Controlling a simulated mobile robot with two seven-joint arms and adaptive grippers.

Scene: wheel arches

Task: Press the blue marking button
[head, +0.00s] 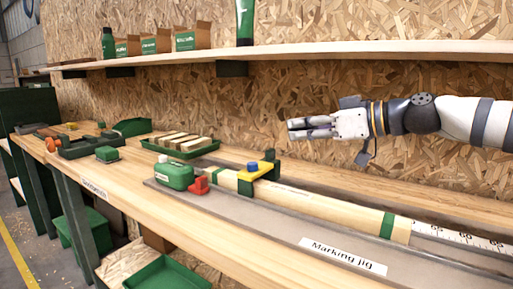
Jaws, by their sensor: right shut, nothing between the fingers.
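The marking jig (320,228) lies along the bench with a pale wooden beam (315,203) on it. A yellow bracket (262,171) spans the beam near its left end. A small blue button (252,166) shows on the bracket, and another dark blue knob (270,155) stands at its far end; I cannot tell for sure which is the marking button. My right gripper (292,130) reaches in from the right, shut and empty, in the air above and to the right of the bracket, touching nothing. My left gripper is out of view.
A green tray (203,149) of wooden blocks stands behind. A shelf (300,50) with bottles and boxes runs above. A white scale (455,236) lies at right.

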